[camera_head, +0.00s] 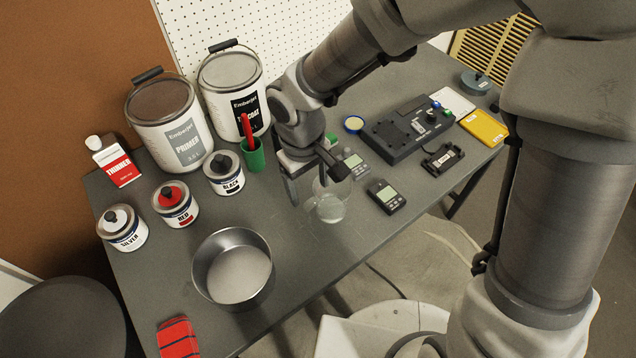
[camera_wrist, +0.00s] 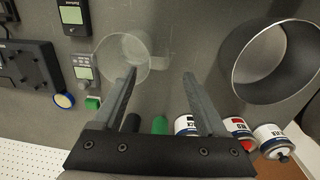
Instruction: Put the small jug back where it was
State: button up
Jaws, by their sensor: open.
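The small jug (camera_head: 330,206) is clear and stands upright on the grey table (camera_head: 300,262), near its front edge. It also shows from above in the wrist view (camera_wrist: 124,58), with its handle (camera_wrist: 158,63) towards the right. My gripper (camera_head: 308,198) is open, just left of the jug in the head view. In the wrist view the fingers (camera_wrist: 160,73) point towards the jug, one over its near right rim and the other beyond the handle. I cannot tell whether a finger touches the jug. My wrist and fingers partly cover its upper part in the head view.
A metal bowl (camera_head: 212,300) stands at the front left. Paint tins (camera_head: 224,180) and a green cup (camera_head: 253,160) stand behind the gripper. Small meters (camera_head: 386,197) and a dark device (camera_head: 390,143) lie right of the jug. Bare table lies between bowl and jug.

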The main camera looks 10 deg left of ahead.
jog(key=shift+r, duration=0.15)
jog(key=w+d+r+m+t, duration=0.1)
jog(key=d+r+m+t, duration=0.3)
jog(key=d+r, duration=1.05)
jog(key=s+d+r+m+t, duration=0.1)
jog(key=s+d+r+m, duration=0.4)
jog(key=d, duration=0.4)
jog(key=shift+s+d+r+m+y, duration=0.3)
jog(key=shift+s+r+m, duration=0.15)
jog(key=shift+s, duration=0.8)
